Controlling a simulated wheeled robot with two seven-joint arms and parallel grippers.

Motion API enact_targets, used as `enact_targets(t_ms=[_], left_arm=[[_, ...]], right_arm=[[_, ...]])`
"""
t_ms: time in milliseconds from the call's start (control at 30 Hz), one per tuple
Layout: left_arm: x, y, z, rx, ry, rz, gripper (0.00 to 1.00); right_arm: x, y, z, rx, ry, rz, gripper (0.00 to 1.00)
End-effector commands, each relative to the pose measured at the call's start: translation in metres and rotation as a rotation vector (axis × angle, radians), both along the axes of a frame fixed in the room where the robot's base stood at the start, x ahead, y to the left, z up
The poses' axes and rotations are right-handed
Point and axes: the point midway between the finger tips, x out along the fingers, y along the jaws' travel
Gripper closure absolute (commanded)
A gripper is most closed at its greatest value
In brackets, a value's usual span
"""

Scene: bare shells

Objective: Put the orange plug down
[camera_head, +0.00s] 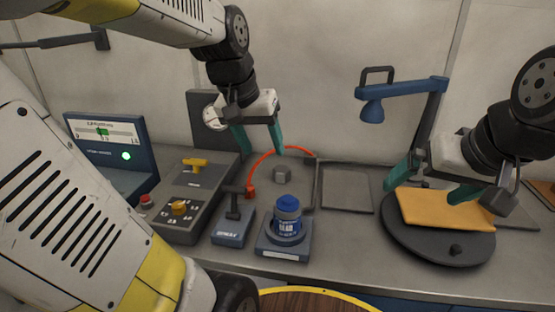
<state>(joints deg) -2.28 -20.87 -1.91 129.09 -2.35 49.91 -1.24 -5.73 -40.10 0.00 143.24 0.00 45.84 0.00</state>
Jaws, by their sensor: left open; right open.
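An orange-red curved cable (281,150) arcs over the bench, with a red-orange plug-like end (250,192) at its lower left. That end sits by a small dark post. My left gripper (260,148) is open and empty, pointing down above the cable's upper left part, apart from the red end. My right gripper (430,190) is open over an orange-yellow slab (440,211) on a round dark plate (420,241). Its fingers are on either side of the slab's far part; whether they touch it I cannot tell.
A blue jar (287,215) stands on a grey scale-like base. A small grey cube (282,175) lies behind it. An empty grey tray (346,190) and a blue lamp-like arm (400,90) are right of centre.

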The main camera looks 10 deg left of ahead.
Motion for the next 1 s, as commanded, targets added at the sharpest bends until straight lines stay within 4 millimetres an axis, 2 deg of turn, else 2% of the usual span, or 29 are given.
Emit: enact_targets(t_ms=[33,100,200,300,433,1000], left_arm=[[-0.020,-0.008,0.004,-0.010,-0.039,-0.010,0.41],[-0.041,-0.016,0.004,-0.021,-0.082,-0.019,0.41],[-0.063,-0.025,0.002,-0.035,-0.128,-0.029,0.41],[-0.076,-0.030,-0.001,-0.043,-0.154,-0.035,0.41],[-0.082,-0.032,-0.003,-0.046,-0.166,-0.037,0.41],[-0.081,-0.032,-0.003,-0.047,-0.166,-0.036,0.41]], right_arm=[[0.000,0.000,0.000,0.000,0.000,0.000,0.00],[0.000,0.000,0.000,0.000,0.000,0.000,0.00],[0.000,0.000,0.000,0.000,0.000,0.000,0.00],[0.000,0.000,0.000,0.000,0.000,0.000,0.00],[0.000,0.000,0.000,0.000,0.000,0.000,0.00],[0.000,0.000,0.000,0.000,0.000,0.000,0.00]])
